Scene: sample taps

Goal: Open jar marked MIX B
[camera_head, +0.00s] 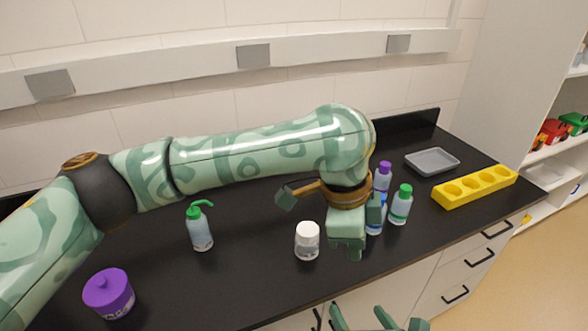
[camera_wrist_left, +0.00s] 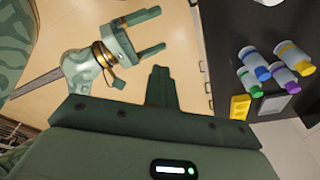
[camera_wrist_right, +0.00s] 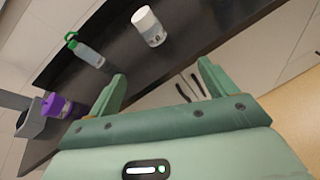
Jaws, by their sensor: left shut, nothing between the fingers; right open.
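A small white-capped jar (camera_head: 307,241) with a label stands upright mid-counter; it also shows in the right wrist view (camera_wrist_right: 150,27). A wider jar with a purple lid (camera_head: 109,294) stands at the front left, also in the right wrist view (camera_wrist_right: 55,105). I cannot read either label, so I cannot tell which is MIX B. Both lids are on. My left gripper (camera_head: 350,252) is shut and empty, over the counter just right of the white-capped jar, touching neither jar. My right gripper (camera_head: 376,318) is open and empty, low in front of the counter's edge.
A green-topped pump bottle (camera_head: 200,230) stands between the jars. Several capped bottles (camera_head: 399,205) stand behind and right of my left gripper, some partly hidden. A yellow rack (camera_head: 476,188) and a grey tray (camera_head: 432,161) lie at the right. My left arm spans the counter.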

